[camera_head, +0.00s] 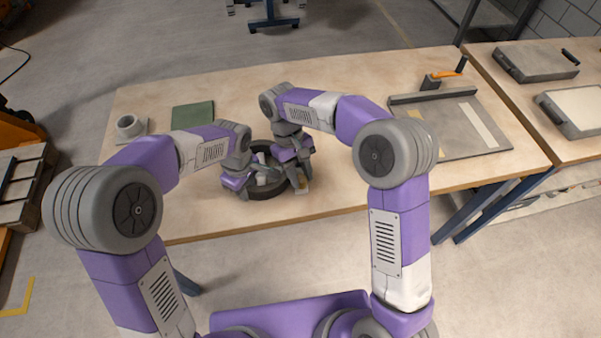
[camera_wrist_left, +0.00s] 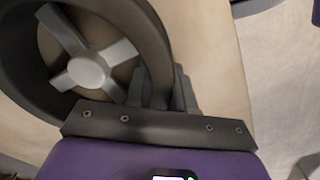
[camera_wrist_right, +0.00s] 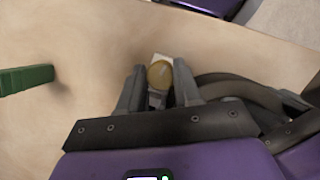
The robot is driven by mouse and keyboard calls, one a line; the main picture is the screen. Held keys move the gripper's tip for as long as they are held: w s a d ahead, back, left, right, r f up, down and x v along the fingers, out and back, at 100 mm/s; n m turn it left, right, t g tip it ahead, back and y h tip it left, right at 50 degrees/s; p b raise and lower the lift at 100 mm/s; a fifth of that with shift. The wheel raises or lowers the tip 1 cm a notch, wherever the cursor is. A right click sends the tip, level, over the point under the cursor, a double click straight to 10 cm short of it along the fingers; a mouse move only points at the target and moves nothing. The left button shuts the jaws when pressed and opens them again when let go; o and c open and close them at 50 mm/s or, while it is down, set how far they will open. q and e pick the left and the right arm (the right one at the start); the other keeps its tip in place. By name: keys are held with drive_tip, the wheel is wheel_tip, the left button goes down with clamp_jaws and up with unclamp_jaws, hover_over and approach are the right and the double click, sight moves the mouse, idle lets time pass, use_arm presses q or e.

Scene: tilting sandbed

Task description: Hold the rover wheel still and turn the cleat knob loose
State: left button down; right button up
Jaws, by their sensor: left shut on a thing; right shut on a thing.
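The rover wheel, a dark ring (camera_head: 268,192), lies flat on the table, largely covered by my grippers in the head view. In the left wrist view its dark rim (camera_wrist_left: 150,35) surrounds a pale grey hub with spokes (camera_wrist_left: 88,70). My left gripper (camera_head: 250,186) is shut on the rim, which passes between its fingers. My right gripper (camera_head: 298,182) is shut on the cleat knob, a round brass-coloured piece (camera_wrist_right: 160,74) showing between its fingers in the right wrist view. Part of the wheel (camera_wrist_right: 235,85) shows right of them. The fingers hide the knob's sides.
A grey ring-shaped part (camera_head: 130,126) and a green mat (camera_head: 193,115) are on the table's left. A grey board with pale strips (camera_head: 440,145) and an orange-handled tool (camera_head: 445,75) are on the right. The front table edge is close to the wheel.

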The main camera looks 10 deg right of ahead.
drive_tip(key=shift+a+n, duration=0.1)
drive_tip(key=shift+n, duration=0.6)
drive_tip(key=o, duration=0.8)
drive_tip(key=shift+r, duration=0.1)
drive_tip(key=v, duration=1.2)
drive_tip(key=shift+s+a, duration=0.1)
drive_tip(key=shift+a, duration=0.1)
use_arm(q)
drive_tip(key=c, duration=0.9)
unclamp_jaws()
